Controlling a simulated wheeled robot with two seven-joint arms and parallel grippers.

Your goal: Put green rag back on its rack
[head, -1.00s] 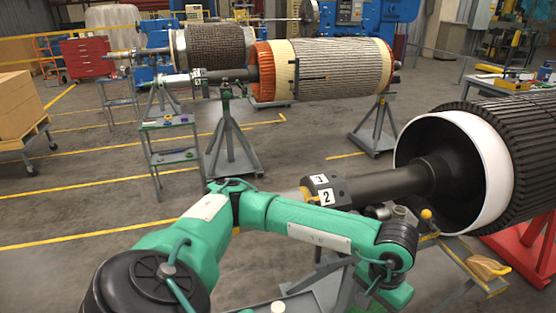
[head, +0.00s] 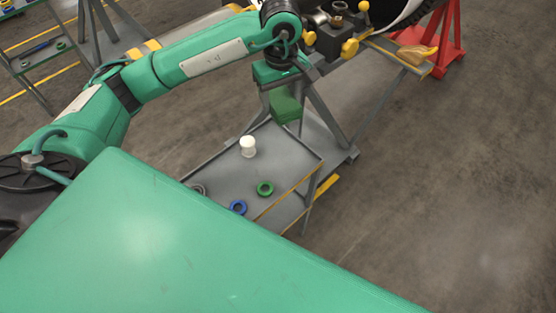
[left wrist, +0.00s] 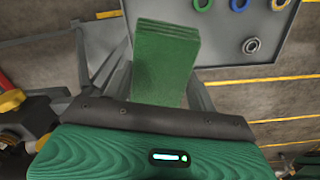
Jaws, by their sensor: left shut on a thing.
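The green rag (head: 286,106) hangs below my left gripper (head: 284,88) in the head view, a flat folded piece above the back end of a grey tray. In the left wrist view the green rag (left wrist: 165,60) extends out from the gripper, with layered edges at its far end. My left gripper is shut on it; the fingertips themselves are mostly hidden. I cannot tell which fixture is the rag's rack. My right gripper is not in view.
The grey tray (head: 225,167) holds a white cylinder (head: 248,146), a green ring (head: 265,188), a blue ring (head: 238,207) and a grey ring. A yellow glove-like item (head: 416,56) lies on a rail near the red stand (head: 447,40). Floor at right is clear.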

